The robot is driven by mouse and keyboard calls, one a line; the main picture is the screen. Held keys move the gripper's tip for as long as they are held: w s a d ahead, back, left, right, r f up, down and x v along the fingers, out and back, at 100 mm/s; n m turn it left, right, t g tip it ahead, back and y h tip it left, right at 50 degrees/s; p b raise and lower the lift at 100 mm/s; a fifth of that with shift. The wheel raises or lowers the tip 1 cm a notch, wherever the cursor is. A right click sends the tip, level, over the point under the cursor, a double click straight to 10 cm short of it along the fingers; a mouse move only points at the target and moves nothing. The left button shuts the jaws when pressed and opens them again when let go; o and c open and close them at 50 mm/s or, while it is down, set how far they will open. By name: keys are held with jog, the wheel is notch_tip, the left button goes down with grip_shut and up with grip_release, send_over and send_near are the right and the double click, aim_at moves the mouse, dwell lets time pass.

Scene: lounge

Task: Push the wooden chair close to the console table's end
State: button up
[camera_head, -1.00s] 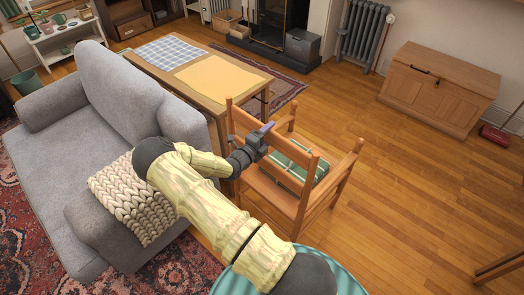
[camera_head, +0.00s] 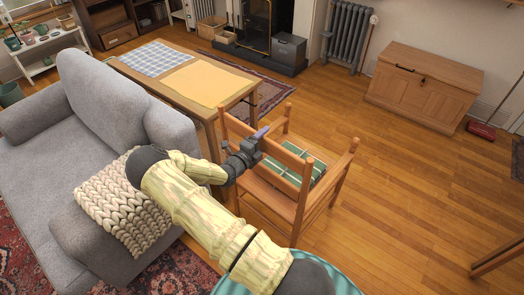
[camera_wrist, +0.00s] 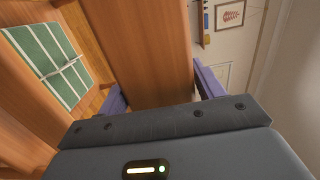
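The wooden chair (camera_head: 297,211) stands upright near the right end of the console table (camera_head: 207,118). A green cushion with pale crossing lines (camera_head: 305,172) lies on its seat. The console table runs behind the sofa and carries a checked cloth and a yellow cloth. My gripper (camera_head: 262,134) is at the top of the chair's back. In the wrist view, the purple fingers of my gripper (camera_wrist: 160,90) lie on both sides of a wooden chair-back part (camera_wrist: 150,45), which fills the space between them. The fingertips are partly hidden by the wood.
The grey sofa (camera_head: 100,115) with a knitted throw (camera_head: 108,200) is left of my arm. A wooden chest (camera_head: 425,90) stands by the far wall. A dark rug (camera_head: 268,88) lies beyond the table.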

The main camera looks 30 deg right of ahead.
jog(key=o, duration=0.4)
jog(key=shift+w+d+f, duration=0.1)
jog(key=shift+f, duration=0.05)
jog(key=shift+c, duration=0.2)
jog(key=shift+a, duration=0.4)
jog(key=p+v, duration=0.3)
jog(key=v, duration=0.8)
jog(key=shift+s, duration=0.3)
jog(key=shift+a, duration=0.1)
